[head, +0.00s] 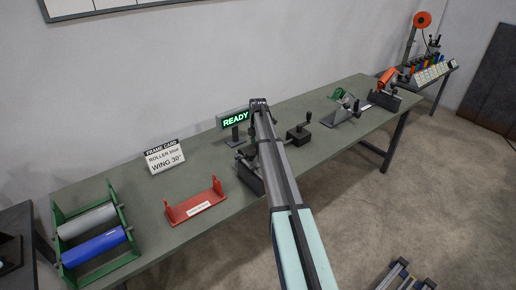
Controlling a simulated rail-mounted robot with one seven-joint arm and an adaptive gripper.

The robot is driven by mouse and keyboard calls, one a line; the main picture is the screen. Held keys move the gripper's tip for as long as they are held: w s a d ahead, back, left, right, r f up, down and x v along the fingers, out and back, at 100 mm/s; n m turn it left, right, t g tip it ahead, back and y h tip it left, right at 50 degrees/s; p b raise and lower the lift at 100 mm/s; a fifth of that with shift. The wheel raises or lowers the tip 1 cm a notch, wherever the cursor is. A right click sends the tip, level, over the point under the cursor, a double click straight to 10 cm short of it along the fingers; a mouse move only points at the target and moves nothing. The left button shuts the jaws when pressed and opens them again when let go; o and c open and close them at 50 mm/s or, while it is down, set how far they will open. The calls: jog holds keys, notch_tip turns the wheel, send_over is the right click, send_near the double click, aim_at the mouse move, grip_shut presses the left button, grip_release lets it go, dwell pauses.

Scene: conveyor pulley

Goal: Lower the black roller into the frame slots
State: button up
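I make out no black roller. A green rack (71,218) at the left end of the bench holds a grey roller (88,221) and a blue roller (93,247). A dark frame-like fixture (248,176) stands mid-bench, mostly hidden behind my arm, so I cannot tell whether anything lies in its slots. My arm reaches over the bench to its back edge. I cannot make out my gripper, whose fingers are hidden.
A red cradle (193,206) with a white label stands empty. A card (165,156) reads "ROLLER blue, WING 30°". A sign (235,119) shows green "READY".

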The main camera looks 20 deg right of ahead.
grip_shut()
jog(key=shift+r, duration=0.15)
jog(key=shift+w, duration=0.1)
jog(key=shift+r, duration=0.45)
notch_tip(320, 180, up, 19)
jog(key=b, duration=0.5)
